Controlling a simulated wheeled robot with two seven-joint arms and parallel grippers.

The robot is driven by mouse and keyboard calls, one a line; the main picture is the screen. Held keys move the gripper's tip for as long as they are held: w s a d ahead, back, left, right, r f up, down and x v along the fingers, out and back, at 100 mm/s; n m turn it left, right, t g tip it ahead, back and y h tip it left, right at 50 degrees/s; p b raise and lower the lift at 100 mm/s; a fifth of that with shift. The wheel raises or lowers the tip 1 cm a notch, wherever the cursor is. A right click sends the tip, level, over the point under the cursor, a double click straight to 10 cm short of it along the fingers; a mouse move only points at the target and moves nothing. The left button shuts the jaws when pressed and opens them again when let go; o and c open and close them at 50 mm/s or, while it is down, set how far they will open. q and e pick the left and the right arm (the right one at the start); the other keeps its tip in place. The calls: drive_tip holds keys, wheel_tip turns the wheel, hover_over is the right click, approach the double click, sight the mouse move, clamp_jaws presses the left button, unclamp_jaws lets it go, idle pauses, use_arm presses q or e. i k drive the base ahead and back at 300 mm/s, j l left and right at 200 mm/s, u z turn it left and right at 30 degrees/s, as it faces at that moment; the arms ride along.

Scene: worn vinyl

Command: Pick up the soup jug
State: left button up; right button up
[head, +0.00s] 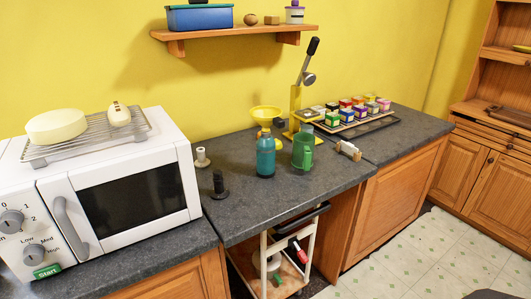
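Two vessels on the dark countertop could be the soup jug, and I cannot tell which is. One is a teal, bottle-shaped vessel (265,157) with a brownish top, standing upright near the middle of the counter. The other is a green vessel with a handle (302,152), upright just to its right. A small gap seems to separate them. Neither of my grippers can be made out in the head view.
A white microwave (60,205) carrying a wire rack stands left. A yellow stand with a lever (295,110) and a yellow bowl (265,113) stand behind the vessels. Small colourful boxes (345,107) are right. A dark peg-like item (218,184) stands front left. A trolley (265,265) is below.

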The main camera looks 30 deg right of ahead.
sight(304, 143)
drive_tip(key=l+u, duration=0.1)
drive_tip(key=u, duration=0.25)
drive_tip(key=k+l+u, duration=0.2)
drive_tip(key=l, duration=0.2)
drive_tip(key=l+u, duration=0.2)
drive_tip(key=l, duration=0.25)
drive_tip(key=k+l+u, duration=0.2)
drive_tip(key=l, duration=0.2)
drive_tip(key=k+l+u, duration=0.2)
drive_tip(key=l, duration=0.15)
